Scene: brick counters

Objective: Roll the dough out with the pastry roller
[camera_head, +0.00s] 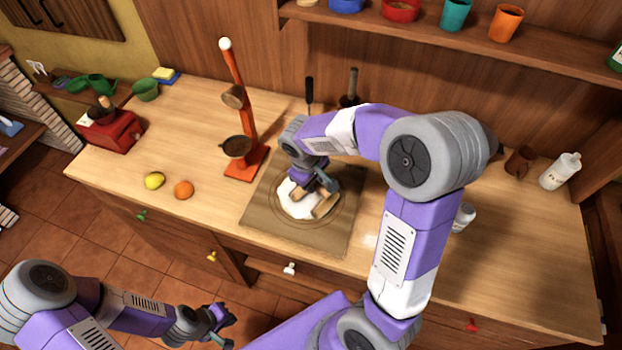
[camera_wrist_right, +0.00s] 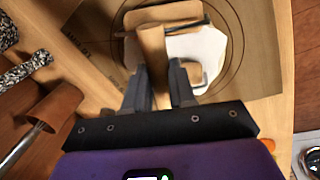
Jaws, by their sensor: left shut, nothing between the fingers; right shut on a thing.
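The white dough (camera_head: 293,207) lies flat on a brown pastry board (camera_head: 262,218) marked with rings. The wooden pastry roller (camera_head: 325,205) is at the dough's right side in the head view. My right gripper (camera_head: 318,188) is over the dough and shut on the roller; in the right wrist view the fingers (camera_wrist_right: 160,88) close on its wooden handle (camera_wrist_right: 152,50). The dough (camera_wrist_right: 200,48) shows beside and behind the roller there, partly hidden. Whether the roller presses on the dough I cannot tell. My left gripper (camera_head: 222,325) is shut and empty, low in front of the counter.
An orange-red stand (camera_head: 245,165) with a dark cup is left of the board. A lemon (camera_head: 154,180) and an orange (camera_head: 184,190) lie further left. A red grinder (camera_head: 112,132) is at the far left. A white bottle (camera_head: 560,171) stands at the right. Counter space left of the board is mostly free.

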